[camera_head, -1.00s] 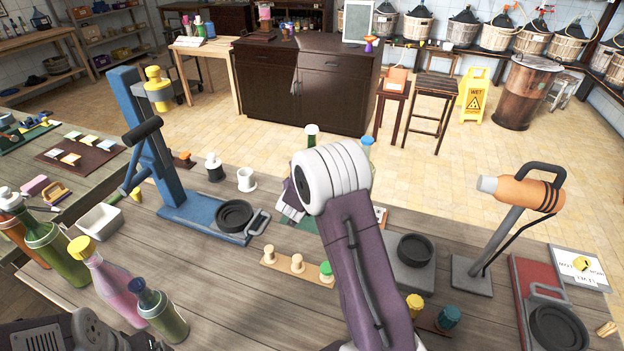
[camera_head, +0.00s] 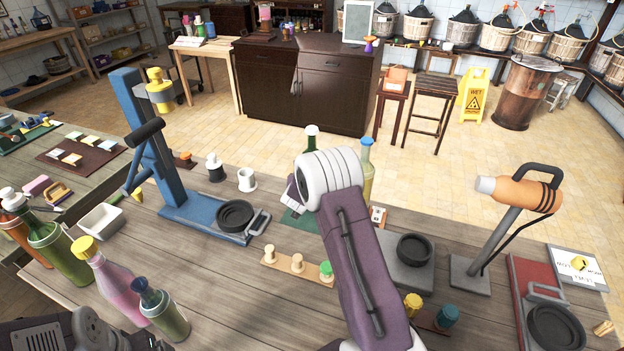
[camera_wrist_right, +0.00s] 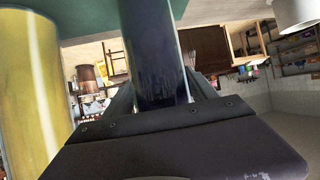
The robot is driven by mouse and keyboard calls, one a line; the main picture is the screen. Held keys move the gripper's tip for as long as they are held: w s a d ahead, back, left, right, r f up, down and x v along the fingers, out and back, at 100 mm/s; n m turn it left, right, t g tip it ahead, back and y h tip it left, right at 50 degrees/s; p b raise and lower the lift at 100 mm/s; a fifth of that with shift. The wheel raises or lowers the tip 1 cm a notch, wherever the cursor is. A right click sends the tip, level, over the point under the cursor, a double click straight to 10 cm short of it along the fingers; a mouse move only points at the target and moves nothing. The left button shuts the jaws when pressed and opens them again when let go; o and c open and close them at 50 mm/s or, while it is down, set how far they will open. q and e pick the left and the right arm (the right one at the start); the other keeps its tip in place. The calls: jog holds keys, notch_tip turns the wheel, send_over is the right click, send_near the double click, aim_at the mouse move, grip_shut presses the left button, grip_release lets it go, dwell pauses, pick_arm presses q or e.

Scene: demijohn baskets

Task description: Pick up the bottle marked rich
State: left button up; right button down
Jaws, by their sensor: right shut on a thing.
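My right gripper (camera_head: 296,196) is at the green mat (camera_head: 297,219) on the bench, mostly hidden by its own wrist. It is shut on a dark bottle (camera_wrist_right: 150,45), which fills the space between the fingers in the right wrist view. In the head view only this bottle's green neck and white-and-green cap (camera_head: 312,136) show above the wrist. A yellow bottle with a blue cap (camera_head: 367,168) stands close on the right; it also shows in the wrist view (camera_wrist_right: 28,90). I cannot read any marking on either bottle. My left gripper is out of view.
A blue press (camera_head: 170,190) stands left of the mat. A wooden strip with pegs (camera_head: 282,263) lies in front. A grey plate with a black ring (camera_head: 410,275) is right of my arm. Several bottles, one pink (camera_head: 112,285), stand at the front left.

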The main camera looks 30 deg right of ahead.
aim_at(311, 151)
jog(key=shift+w+d+r, duration=0.1)
jog(key=shift+r, duration=0.1)
jog(key=shift+r+p, duration=1.4)
jog(key=shift+r, duration=3.5)
